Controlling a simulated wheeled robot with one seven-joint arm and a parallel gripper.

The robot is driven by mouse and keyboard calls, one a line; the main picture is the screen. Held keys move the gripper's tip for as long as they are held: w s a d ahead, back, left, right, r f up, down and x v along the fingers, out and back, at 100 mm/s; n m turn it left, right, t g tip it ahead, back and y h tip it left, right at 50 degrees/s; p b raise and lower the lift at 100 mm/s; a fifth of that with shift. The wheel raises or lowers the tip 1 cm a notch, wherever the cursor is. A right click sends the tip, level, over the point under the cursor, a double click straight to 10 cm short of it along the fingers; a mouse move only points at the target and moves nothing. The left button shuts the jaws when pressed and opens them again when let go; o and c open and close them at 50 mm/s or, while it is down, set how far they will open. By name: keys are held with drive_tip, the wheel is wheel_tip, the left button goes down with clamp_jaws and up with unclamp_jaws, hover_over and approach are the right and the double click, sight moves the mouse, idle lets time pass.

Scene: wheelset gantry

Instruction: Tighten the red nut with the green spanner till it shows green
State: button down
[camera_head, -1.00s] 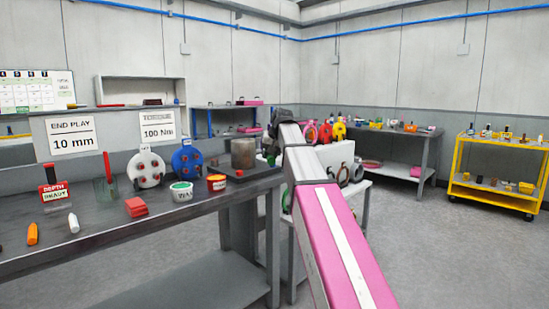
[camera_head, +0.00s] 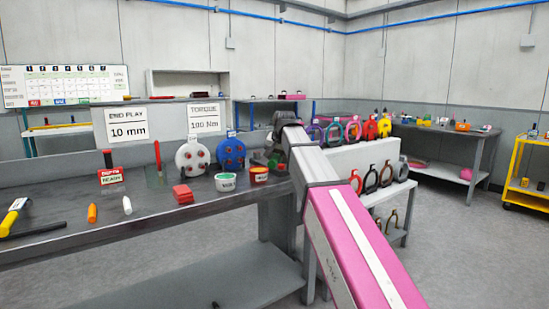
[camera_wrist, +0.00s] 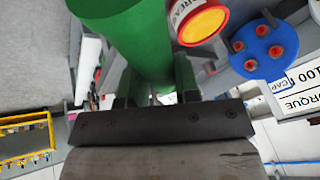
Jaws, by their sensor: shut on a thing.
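My gripper (camera_wrist: 155,92) is shut on a thick green round body, seemingly the green spanner (camera_wrist: 125,35), which fills the upper middle of the wrist view. Its working end is out of sight. In the head view my forearm hides most of the gripper at the bench's right end. A white disc (camera_head: 186,166) and a blue disc (camera_head: 231,163) stand on the bench, each with several red nuts. The blue disc shows in the wrist view (camera_wrist: 268,45), apart from the green body. I cannot tell which red nut is the task's.
On the bench (camera_head: 60,240) are a red-and-yellow grease tub (camera_head: 259,178), a white wax tub (camera_head: 226,184) and red blocks (camera_head: 183,195). A white rack (camera_head: 350,160) with coloured rings stands right of my arm. The floor (camera_head: 440,260) at right is clear.

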drive_tip(key=w+d+f+n+g+y, duration=0.1)
drive_tip(key=d+n, duration=0.3)
drive_tip(key=d, duration=0.2)
drive_tip(key=w+d+f+n+g+y, duration=0.2)
drive_tip(key=d+n, duration=0.3)
drive_tip(key=d, duration=0.2)
drive_tip(key=shift+d+f, duration=0.3)
drive_tip(key=shift+w+f, duration=0.1)
drive_tip(key=shift+f, duration=1.25)
idle(0.9)
drive_tip(key=shift+s+a+m+t, duration=0.15)
drive_tip(key=shift+s+a+m, duration=0.25)
drive_tip(key=shift+a, duration=0.15)
drive_tip(key=shift+s+a+m+t, duration=0.15)
drive_tip(key=shift+s+a+m, duration=0.2)
drive_tip(key=shift+a, duration=0.2)
